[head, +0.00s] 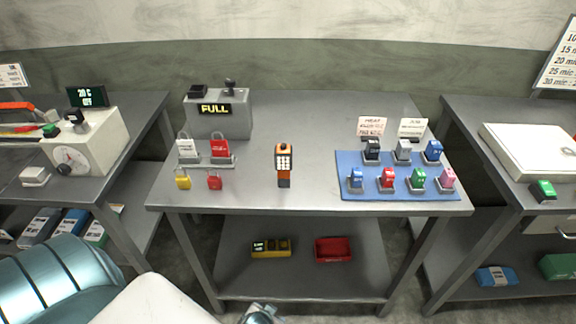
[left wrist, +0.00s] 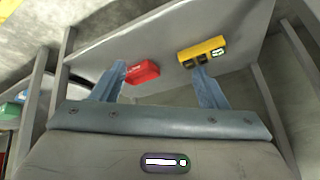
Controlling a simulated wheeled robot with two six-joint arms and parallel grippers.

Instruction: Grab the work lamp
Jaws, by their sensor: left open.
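The work lamp (head: 284,165) is a small orange and black lamp with a panel of white lights. It stands upright at the middle of the central table, towards the front edge. My left gripper (left wrist: 157,70) is open and empty in the left wrist view, its two fingers apart and pointing towards the lower shelf. In the head view only a bit of it (head: 260,314) shows at the bottom edge, in front of and below the tabletop, well apart from the lamp. The lamp is not visible in the left wrist view. My right gripper is in neither view.
The central table (head: 300,120) has clear surface around the lamp. A padlock rack (head: 207,163) stands to its left, and a blue mat (head: 350,172) with several small coloured items to its right. A yellow device (head: 271,247) and a red box (head: 333,249) lie on the lower shelf.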

